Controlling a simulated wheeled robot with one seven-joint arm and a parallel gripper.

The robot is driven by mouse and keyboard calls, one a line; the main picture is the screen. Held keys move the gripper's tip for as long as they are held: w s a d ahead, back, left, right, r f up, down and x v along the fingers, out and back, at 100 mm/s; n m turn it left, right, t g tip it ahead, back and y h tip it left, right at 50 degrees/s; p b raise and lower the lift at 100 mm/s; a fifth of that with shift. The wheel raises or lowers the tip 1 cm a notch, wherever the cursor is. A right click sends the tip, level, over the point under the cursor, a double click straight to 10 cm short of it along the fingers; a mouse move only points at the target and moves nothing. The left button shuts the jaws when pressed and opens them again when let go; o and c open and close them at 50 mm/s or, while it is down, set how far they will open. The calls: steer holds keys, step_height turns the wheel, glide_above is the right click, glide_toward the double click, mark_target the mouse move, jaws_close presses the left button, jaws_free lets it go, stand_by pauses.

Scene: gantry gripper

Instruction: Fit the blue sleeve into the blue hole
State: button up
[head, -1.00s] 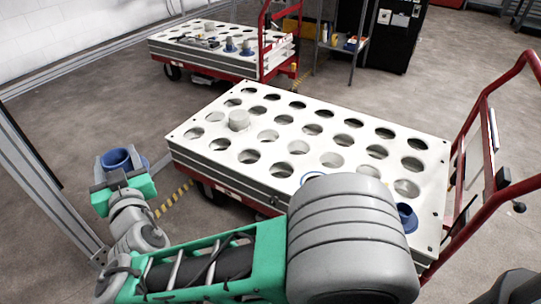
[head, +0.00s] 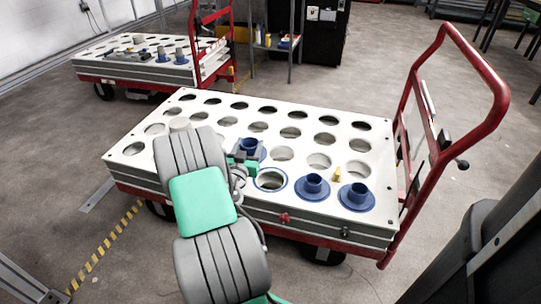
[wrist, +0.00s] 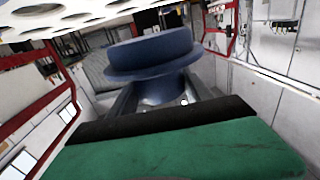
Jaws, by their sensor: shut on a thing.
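My gripper (head: 240,158) is shut on a blue sleeve (head: 249,147) and holds it above the white top of the near cart. In the wrist view the sleeve (wrist: 152,55) shows its wide flange and thick rim above the fingers (wrist: 158,97). The blue hole (head: 271,189), an empty opening with a blue ring, lies just right of and nearer than the held sleeve. The sleeve is apart from the hole's centre; its exact height is hard to tell. My arm hides part of the cart top to the left.
Two blue sleeves, a middle one (head: 313,187) and a right one (head: 357,196), sit in the front row right of the blue hole. A small yellowish piece (head: 336,174) stands behind them. A pale sleeve (head: 179,123) is at the left. A red handle (head: 497,85) rises at the right.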

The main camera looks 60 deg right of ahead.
steer(key=s+d+f+m+g, duration=0.1)
steer(key=s+d+f, duration=0.2)
steer(key=s, duration=0.3)
steer(key=shift+d+f+g, duration=0.3)
steer(key=shift+d+f, duration=0.05)
steer(key=shift+f, duration=0.05)
steer(key=shift+a+f+b, duration=0.1)
steer(key=shift+b, duration=0.25)
step_height(320, 180, down, 6)
steer(key=b, duration=0.6)
steer(key=shift+s+a+b, duration=0.1)
steer(key=shift+a+b, duration=0.05)
steer(key=shift+b, duration=0.15)
steer(key=shift+b, duration=0.75)
steer(key=shift+f, duration=1.5)
